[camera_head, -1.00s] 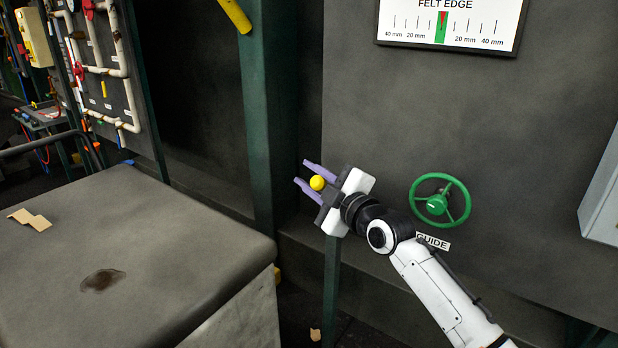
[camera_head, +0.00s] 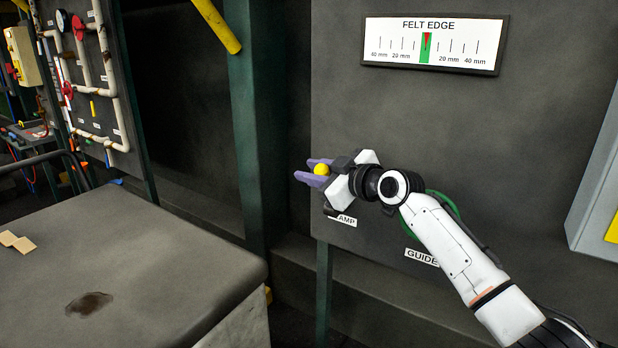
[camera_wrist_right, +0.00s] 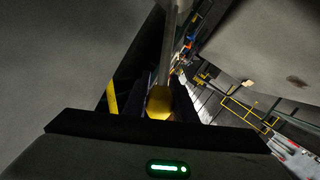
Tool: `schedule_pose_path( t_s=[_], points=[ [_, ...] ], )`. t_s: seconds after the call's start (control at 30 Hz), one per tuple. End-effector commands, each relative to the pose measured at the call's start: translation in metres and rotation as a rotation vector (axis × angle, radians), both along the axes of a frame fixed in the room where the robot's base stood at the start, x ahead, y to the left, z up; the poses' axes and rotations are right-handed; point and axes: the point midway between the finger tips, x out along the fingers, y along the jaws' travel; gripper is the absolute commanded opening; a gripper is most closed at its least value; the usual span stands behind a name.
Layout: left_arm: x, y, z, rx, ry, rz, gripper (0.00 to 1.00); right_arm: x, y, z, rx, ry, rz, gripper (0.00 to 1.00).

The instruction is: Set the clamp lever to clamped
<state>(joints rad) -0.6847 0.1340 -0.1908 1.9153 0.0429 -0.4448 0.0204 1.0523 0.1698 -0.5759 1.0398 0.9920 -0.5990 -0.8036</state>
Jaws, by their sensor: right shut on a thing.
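The clamp label (camera_head: 345,220) just below is partly covered by the gripper. The lever's shaft is hidden in the head view. My left gripper is out of view.
The felt edge gauge (camera_head: 432,42) hangs above, its red pointer in the green band. A green handwheel (camera_head: 443,203) is mostly hidden behind my right arm, above the guide label (camera_head: 421,257). A grey block (camera_head: 130,260) stands at left, a grey box (camera_head: 600,200) at right.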

Motion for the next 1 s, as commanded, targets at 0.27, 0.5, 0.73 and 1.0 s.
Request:
schedule_pose_path(
  t_s=[0.27,0.5,0.73,1.0],
  points=[
    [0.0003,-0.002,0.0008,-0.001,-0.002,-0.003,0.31,0.0014,-0.0011,0.0007,0.01,0.012,-0.001,0.0],
    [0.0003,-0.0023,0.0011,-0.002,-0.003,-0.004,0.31,0.0015,-0.0011,0.0007,0.009,0.012,-0.001,0.31],
    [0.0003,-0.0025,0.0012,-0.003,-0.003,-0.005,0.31,0.0014,-0.001,0.0005,0.009,0.012,-0.001,0.43],
    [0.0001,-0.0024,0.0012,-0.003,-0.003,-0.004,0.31,-0.003,-0.0051,0.0019,0.009,0.01,-0.001,0.43]
  ],
)
